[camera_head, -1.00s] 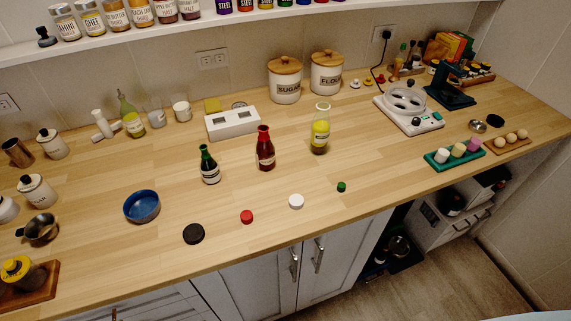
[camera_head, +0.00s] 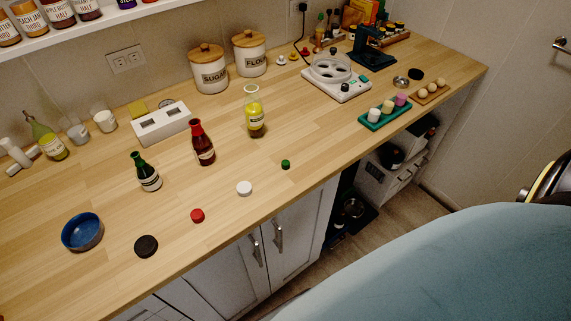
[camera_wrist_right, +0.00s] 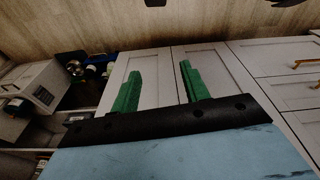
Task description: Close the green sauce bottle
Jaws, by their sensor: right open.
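The green sauce bottle (camera_head: 147,172) stands upright and uncapped on the wooden counter, left of the red sauce bottle (camera_head: 202,143). A small green cap (camera_head: 285,164) lies near the counter's front edge, to the right of the bottle and apart from it. My right gripper (camera_wrist_right: 158,82) shows in the right wrist view with its two green fingers spread, empty, in front of the cabinet doors. My right arm fills the lower right of the head view; its fingers are not visible there. My left gripper is not in view.
Black (camera_head: 146,246), red (camera_head: 197,215) and white (camera_head: 244,188) caps lie along the counter's front. A blue bowl (camera_head: 82,232) sits at the left, and a yellow bottle (camera_head: 255,119) stands behind the green cap. The counter around the green cap is clear.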

